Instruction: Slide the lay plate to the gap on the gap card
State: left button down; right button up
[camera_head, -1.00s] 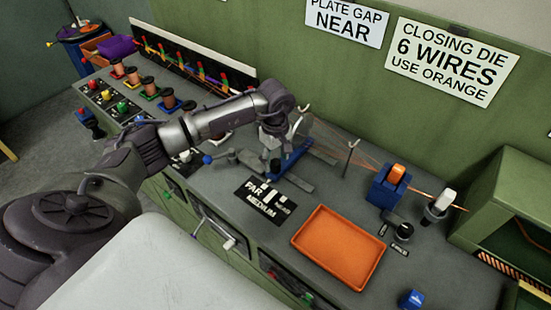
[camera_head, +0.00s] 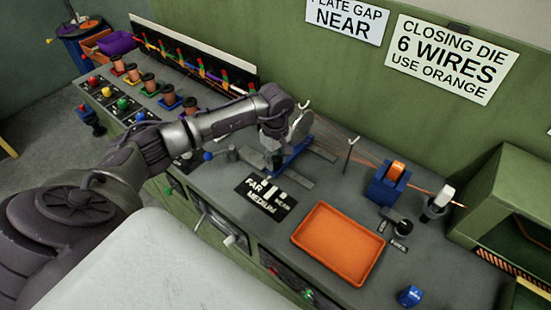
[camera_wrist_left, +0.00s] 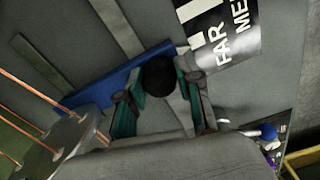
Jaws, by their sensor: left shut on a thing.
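The lay plate is a pale round disc (camera_head: 301,125) with copper wires running from it. It stands over a blue rail (camera_head: 293,157) on the bench, and its holed face (camera_wrist_left: 72,143) shows in the left wrist view. My left gripper (camera_head: 273,152) is beside the plate, low over the rail. In the left wrist view its fingers (camera_wrist_left: 158,82) are shut on a round black knob (camera_wrist_left: 159,74) by the rail. The join between knob and plate is hidden. The black gap card (camera_head: 262,207) lies flat in front of the rail, with FAR and MEDIUM readable. My right gripper is not seen.
An empty orange tray (camera_head: 338,243) lies to the right of the card. A blue block with an orange top (camera_head: 388,184) and a black knob (camera_head: 403,228) stand farther right. Copper spools (camera_head: 150,83) line the left. A wall sign (camera_head: 346,20) reads PLATE GAP NEAR.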

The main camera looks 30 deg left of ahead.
pick_arm(q)
jog(key=shift+d, duration=0.4)
jog(key=d, duration=0.2)
jog(key=d+b, duration=0.1)
jog(key=d, duration=0.1)
jog(key=d+b, duration=0.1)
jog(key=d, duration=0.1)
jog(key=shift+s+d, duration=0.2)
jog(key=shift+s, duration=0.1)
jog(key=c, duration=0.8)
grip_release()
jog(key=shift+a, duration=0.1)
jog(key=shift+o, duration=0.2)
notch_tip(320, 180, up, 12)
